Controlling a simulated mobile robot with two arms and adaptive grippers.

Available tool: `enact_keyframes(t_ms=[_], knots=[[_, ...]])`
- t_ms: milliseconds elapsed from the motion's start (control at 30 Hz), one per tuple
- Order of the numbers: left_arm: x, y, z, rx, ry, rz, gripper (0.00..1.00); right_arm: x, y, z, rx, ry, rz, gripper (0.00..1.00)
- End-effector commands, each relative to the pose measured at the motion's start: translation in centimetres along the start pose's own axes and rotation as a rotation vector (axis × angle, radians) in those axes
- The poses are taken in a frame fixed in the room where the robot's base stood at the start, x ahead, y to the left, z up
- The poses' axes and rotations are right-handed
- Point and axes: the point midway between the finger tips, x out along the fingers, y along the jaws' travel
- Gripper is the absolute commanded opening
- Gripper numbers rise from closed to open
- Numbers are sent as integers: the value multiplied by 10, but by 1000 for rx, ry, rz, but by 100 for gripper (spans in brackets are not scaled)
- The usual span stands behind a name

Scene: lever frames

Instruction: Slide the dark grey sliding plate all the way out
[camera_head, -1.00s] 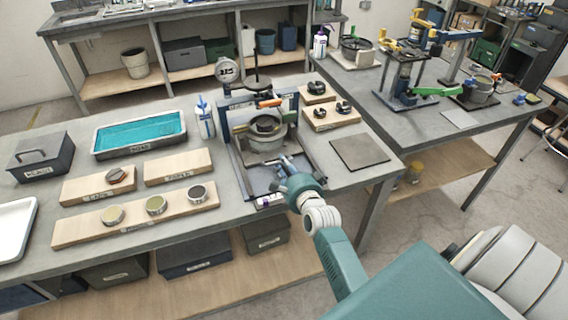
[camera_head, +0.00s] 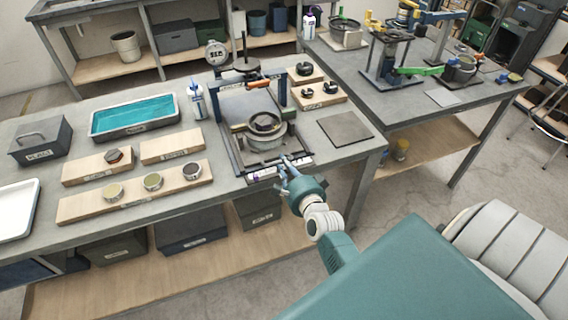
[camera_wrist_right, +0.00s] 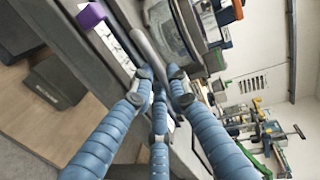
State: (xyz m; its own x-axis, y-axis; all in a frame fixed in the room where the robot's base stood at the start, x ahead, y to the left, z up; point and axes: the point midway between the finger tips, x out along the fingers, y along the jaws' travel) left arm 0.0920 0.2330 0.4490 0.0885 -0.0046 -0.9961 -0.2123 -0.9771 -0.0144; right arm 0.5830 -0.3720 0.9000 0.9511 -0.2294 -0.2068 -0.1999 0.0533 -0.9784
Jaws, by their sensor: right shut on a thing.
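The dark grey sliding plate (camera_head: 245,107) lies in the blue-and-grey frame (camera_head: 284,92) on the bench, with a bare stretch showing behind the pot. A grey round pot (camera_head: 272,141) stands over the plate's front part, near the frame's front edge. My right gripper (camera_head: 290,165) is at that front edge, low in front of the pot. In the right wrist view its blue fingers (camera_wrist_right: 158,78) are shut on a grey bar (camera_wrist_right: 147,45), which seems to be the plate's handle. The join between bar and plate is hidden. My left gripper is not in view.
A dial gauge (camera_head: 216,53) and a post stand behind the frame. A white bottle (camera_head: 198,101) is close on its left. Wooden boards with black rings (camera_head: 318,95) and a flat grey sheet (camera_head: 345,128) lie to the right. The bench's front edge is just before the frame.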

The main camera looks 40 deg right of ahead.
Motion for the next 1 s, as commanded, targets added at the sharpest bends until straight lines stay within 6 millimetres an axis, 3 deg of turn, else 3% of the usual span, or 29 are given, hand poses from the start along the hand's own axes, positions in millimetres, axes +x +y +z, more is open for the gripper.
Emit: enact_keyframes(t_ms=[67,100,133,567,767,1000], knots=[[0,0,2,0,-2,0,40,-2,6,1,0,-2,11,0],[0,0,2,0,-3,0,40,-2,6,1,0,-2,12,17],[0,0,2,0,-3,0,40,-2,6,1,0,-2,12,23],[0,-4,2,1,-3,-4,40,-4,3,0,0,-1,7,23],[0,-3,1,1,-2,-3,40,-35,5,0,2,-1,10,23],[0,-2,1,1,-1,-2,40,-87,4,0,1,-1,9,23]])
